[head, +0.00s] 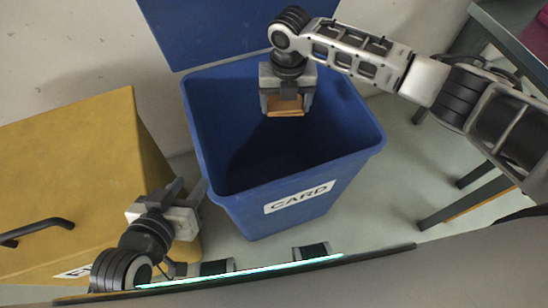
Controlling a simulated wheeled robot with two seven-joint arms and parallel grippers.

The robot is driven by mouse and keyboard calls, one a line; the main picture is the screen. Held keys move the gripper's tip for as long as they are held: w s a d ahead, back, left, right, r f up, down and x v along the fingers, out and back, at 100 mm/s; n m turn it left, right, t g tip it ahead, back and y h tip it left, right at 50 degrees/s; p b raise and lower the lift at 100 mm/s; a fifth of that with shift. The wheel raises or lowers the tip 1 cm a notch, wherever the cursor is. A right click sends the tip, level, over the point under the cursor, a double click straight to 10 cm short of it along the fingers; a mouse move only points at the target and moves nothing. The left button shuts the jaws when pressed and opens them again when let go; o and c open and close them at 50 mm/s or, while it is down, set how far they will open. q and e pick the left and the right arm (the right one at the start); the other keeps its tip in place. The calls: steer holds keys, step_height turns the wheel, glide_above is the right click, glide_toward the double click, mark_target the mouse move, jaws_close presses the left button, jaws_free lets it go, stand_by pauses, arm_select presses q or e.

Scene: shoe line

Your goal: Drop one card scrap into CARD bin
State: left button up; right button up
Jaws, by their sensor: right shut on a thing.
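The blue CARD bin (213,181) stands in the middle of the head view with its lid (243,30) raised at the back. A white label reading CARD is on its front. My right gripper (286,110) is above the bin's opening, toward the back, pointing down. It is shut on a brown card scrap (285,104), which shows between its fingers. My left gripper (190,197) is low at the left, beside the bin's front left side and close to the yellow box. Its fingers are seen at an angle and I cannot tell whether they are open.
A yellow box (75,150) with a dark handle (35,229) stands left of the bin, close to it. A grey table (515,38) with dark legs is at the right. Pale floor shows between the bin and the table. A pale wall is behind.

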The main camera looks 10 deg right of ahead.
steer(key=shift+f, duration=0.15)
arm_select(q)
steer(key=shift+f, duration=0.15)
arm_select(e)
steer(key=o, duration=0.7)
arm_select(q)
steer(key=shift+w, duration=0.15)
arm_select(e)
steer(key=o, duration=0.3)
arm_select(q)
steer(key=shift+r, duration=0.2)
arm_select(e)
steer(key=shift+r, duration=0.2)
arm_select(q)
steer(key=shift+t, duration=0.5)
steer(key=r+p, duration=0.2)
steer(key=r, duration=0.1)
steer(key=a+r+p, duration=0.1)
steer(key=shift+s+a+r, duration=0.1)
steer(key=shift+s+r, duration=0.15)
steer(key=shift+s, duration=0.05)
arm_select(e)
step_height(320, 180, up, 16)
steer(key=shift+f, duration=0.15)
